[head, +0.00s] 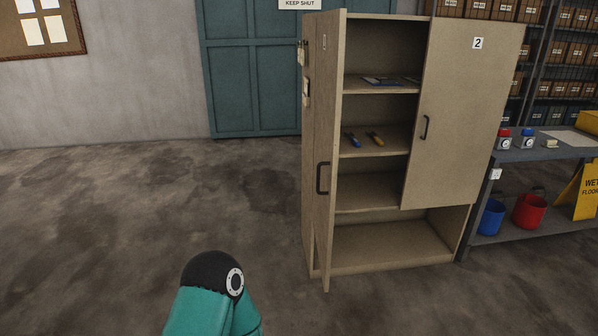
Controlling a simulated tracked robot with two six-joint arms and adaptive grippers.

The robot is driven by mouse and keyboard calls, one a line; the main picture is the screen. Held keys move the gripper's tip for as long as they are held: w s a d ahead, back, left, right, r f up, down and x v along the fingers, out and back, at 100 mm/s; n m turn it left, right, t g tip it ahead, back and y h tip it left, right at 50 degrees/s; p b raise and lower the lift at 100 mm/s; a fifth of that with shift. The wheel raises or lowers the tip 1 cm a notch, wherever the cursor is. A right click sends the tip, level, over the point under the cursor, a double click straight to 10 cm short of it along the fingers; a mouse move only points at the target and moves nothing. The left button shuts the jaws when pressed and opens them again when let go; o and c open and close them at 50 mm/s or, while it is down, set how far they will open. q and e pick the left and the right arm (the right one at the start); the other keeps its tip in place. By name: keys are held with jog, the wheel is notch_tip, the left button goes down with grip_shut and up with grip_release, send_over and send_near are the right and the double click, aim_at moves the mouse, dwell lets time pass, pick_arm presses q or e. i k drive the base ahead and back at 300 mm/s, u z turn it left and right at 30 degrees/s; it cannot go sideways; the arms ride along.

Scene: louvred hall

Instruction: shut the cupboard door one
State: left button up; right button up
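The tan wooden cupboard (377,209) stands right of centre in the head view. Its left door, door one (325,115), is swung wide open towards me and seen nearly edge-on. Its black handle (322,178) shows on the outer face, with a small label near the top. Door two (462,120), labelled 2, appears shut, with its handle (424,127) on its left side. Neither gripper is in view. Only a teal arm link of mine with a black joint shows at the bottom, apart from the cupboard.
Shelves behind door one hold a dark flat item (390,81), a blue tool (353,140) and a yellow-handled tool (375,138). A bench (530,152) with buckets below stands at right. A teal double door (250,75) is behind. The floor at left is clear.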

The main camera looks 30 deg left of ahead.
aim_at(331, 25)
jog(key=u, duration=0.1)
jog(key=k, duration=0.45)
jog(key=u, duration=0.55)
jog(key=i, duration=1)
jog(key=u, duration=0.65)
jog(key=i, duration=0.35)
jog(key=u, duration=0.35)
